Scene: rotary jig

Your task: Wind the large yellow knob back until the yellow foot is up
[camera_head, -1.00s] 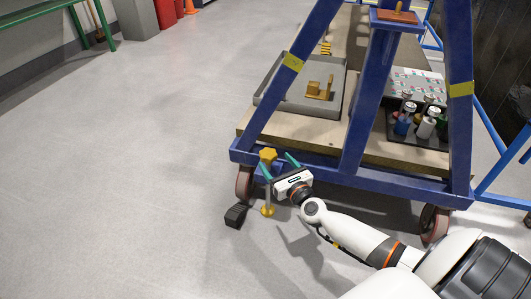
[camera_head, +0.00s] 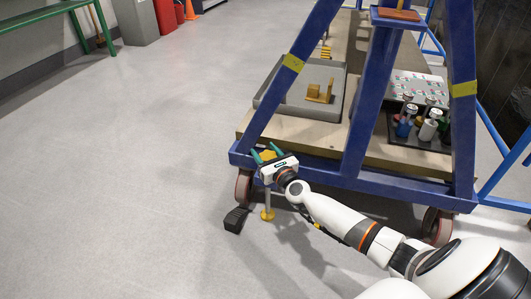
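The large yellow knob (camera_head: 268,155) is at the lower left corner of the blue frame, above a caster wheel. Its stem is mostly hidden behind my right gripper. The yellow foot (camera_head: 267,214) is a small disc at the bottom of a post below the knob, low by the floor; I cannot tell whether it touches. My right gripper (camera_head: 266,152) has its green fingers spread, one on each side of the knob. I cannot tell whether either finger touches it. My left gripper is not in view.
The blue cart frame (camera_head: 355,178) rises close behind my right gripper. A black wedge (camera_head: 236,219) lies on the floor left of the foot. A grey tray (camera_head: 341,92) and a black tray of bottles (camera_head: 432,147) sit on the wooden shelf. The floor at left is clear.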

